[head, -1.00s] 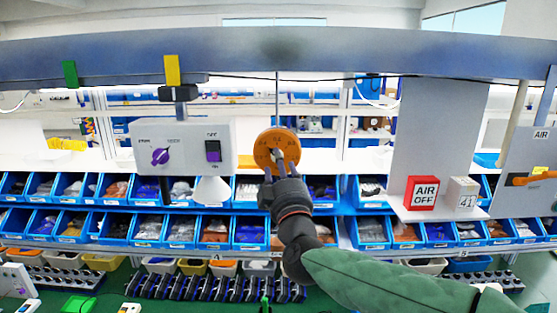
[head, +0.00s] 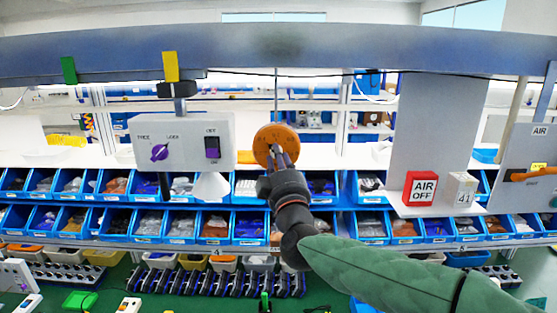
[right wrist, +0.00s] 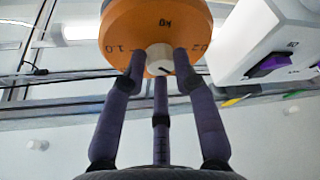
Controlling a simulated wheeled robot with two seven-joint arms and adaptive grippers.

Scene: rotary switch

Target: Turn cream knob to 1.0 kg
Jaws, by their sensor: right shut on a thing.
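The round orange dial (head: 262,140) hangs from a thin rod and carries small dark markings. In the right wrist view the dial (right wrist: 155,20) shows "kg", "1.0" on the left and a partly hidden number on the right. The cream knob (right wrist: 159,58) sits at the dial's centre, with a short dark mark on its face. My right gripper (head: 277,156) reaches up to the dial from below. Its three purple-grey fingers (right wrist: 158,75) are shut around the knob, seen in the right wrist view. In the head view the gripper hides the knob. My left gripper is out of view.
A grey panel (head: 200,130) with a purple knob and a purple switch hangs left of the dial. A large blank grey panel (head: 437,125) and a red "AIR OFF" box (head: 420,189) stand right. Blue bins (head: 150,225) line the racks behind. A grey beam (head: 300,52) runs above.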

